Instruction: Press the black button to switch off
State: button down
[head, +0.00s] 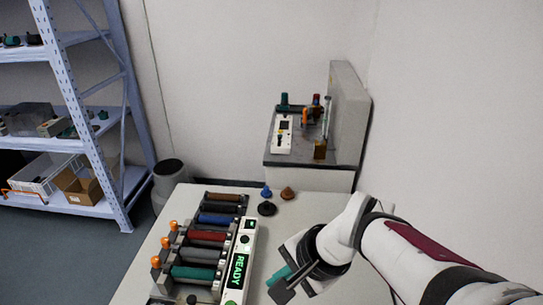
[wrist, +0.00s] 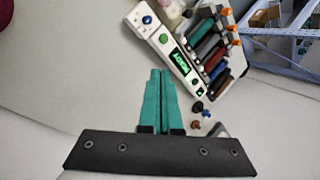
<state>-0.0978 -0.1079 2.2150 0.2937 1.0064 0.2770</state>
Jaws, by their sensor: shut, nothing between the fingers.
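The machine's white control panel (head: 246,262) lies on the table. It carries a green-lit display reading READY (head: 237,270), and a small round black button (head: 244,239) sits just beyond the display. A green button (head: 231,303) is at the panel's near end. In the wrist view the panel (wrist: 172,50) is beyond the fingertips, with a blue knob (wrist: 147,19), the green button (wrist: 163,38) and the lit display (wrist: 180,59). My gripper (head: 279,275) is to the right of the panel, apart from it. Its teal fingers (wrist: 160,72) are shut and empty.
Colored rollers (head: 205,237) with orange knobs line the panel's left side. Loose blue, brown and black (head: 267,209) pieces lie beyond the panel on the table (head: 312,203). A second bench (head: 310,158) stands behind, and shelves (head: 92,140) are at left.

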jog(key=w+a+f+m+t+y, duration=0.15)
jog(key=w+a+m, duration=0.35)
jog(key=w, duration=0.7)
jog(key=m+t, duration=0.3)
jog(key=m, duration=0.2)
send_over(248, 241)
notch_tip(248, 241, down, 6)
jog(key=shift+f+h, duration=0.1)
jog(key=shift+h, duration=0.25)
jog(key=shift+f, duration=4.4)
jog(key=shift+f, duration=0.4)
